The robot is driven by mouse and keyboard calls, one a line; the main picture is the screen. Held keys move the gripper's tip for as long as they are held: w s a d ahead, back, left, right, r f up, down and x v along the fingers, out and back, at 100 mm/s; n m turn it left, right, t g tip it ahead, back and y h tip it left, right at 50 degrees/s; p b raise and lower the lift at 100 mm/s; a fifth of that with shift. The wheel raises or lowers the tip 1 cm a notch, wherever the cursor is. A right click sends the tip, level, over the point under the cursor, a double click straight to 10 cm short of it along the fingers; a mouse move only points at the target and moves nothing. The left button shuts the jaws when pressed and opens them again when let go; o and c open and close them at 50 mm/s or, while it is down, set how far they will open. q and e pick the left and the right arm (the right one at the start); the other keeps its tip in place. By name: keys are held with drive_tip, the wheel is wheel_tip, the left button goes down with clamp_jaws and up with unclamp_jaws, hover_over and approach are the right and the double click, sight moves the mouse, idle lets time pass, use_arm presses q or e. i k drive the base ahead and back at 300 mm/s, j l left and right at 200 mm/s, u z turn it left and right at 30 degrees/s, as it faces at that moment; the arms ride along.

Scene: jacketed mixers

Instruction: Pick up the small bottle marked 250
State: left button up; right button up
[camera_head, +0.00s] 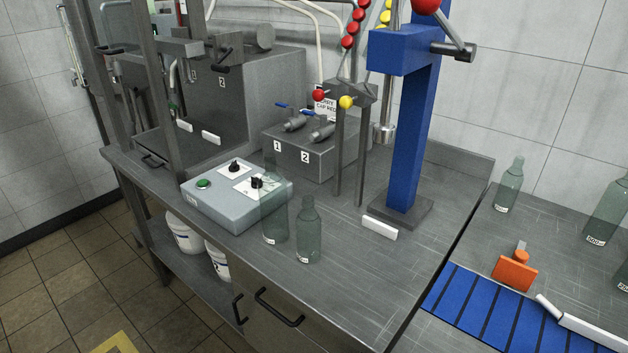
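Several greenish glass bottles stand upright. A taller bottle (274,212) and a shorter bottle (308,235) stand close together on the left bench, in front of the control box. A small bottle (508,187) stands at the back of the right bench. A larger bottle (607,212) farther right has a label that seems to read 500. Another bottle (623,275) is cut off by the right edge. The labels on the other bottles are too small to read, so I cannot tell which is marked 250. Neither of my grippers is in view.
A control box (235,195) with a green button sits behind the paired bottles. A blue stand (410,130) rises behind them to the right. The left bench's front right is clear.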

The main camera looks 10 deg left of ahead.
sight(308, 222)
drive_tip(key=k+j+z, duration=0.15)
drive_tip(key=k+j, duration=0.2)
drive_tip(key=j, duration=0.35)
drive_tip(key=k+j+z, duration=0.2)
drive_tip(key=k+j, duration=0.2)
drive_tip(key=j, duration=0.25)
drive_tip(key=k+j+z, duration=0.15)
drive_tip(key=k+j, duration=0.3)
drive_tip(key=j, duration=0.15)
